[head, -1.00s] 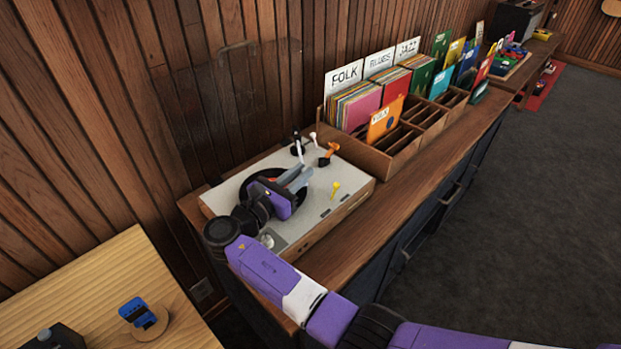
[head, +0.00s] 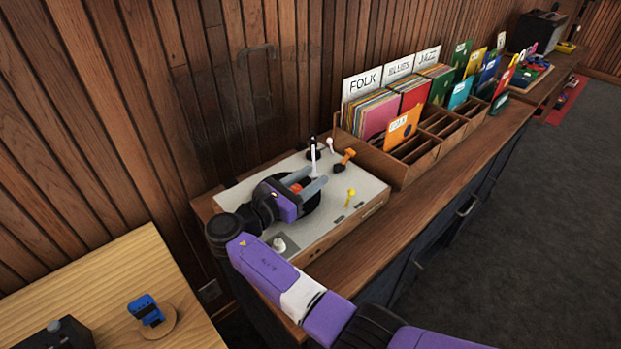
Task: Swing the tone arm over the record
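The turntable (head: 345,214) is a pale, wood-sided box on the long counter. Its black record (head: 313,203) has a red label (head: 296,187) and is partly hidden by my gripper. The white tone arm (head: 314,158) runs from its post at the back towards the record's far right edge. My gripper (head: 318,176) is low over the record, its two grey fingers apart and pointing to the tone arm's front end. That end shows near the fingertips; I cannot tell whether they touch it.
An orange part (head: 344,160), a white lever (head: 330,144) and a yellow knob (head: 350,197) stand on the turntable's right side. A wooden record crate (head: 405,165) is close behind it. A wooden table (head: 95,290) with a blue device (head: 146,309) is at lower left.

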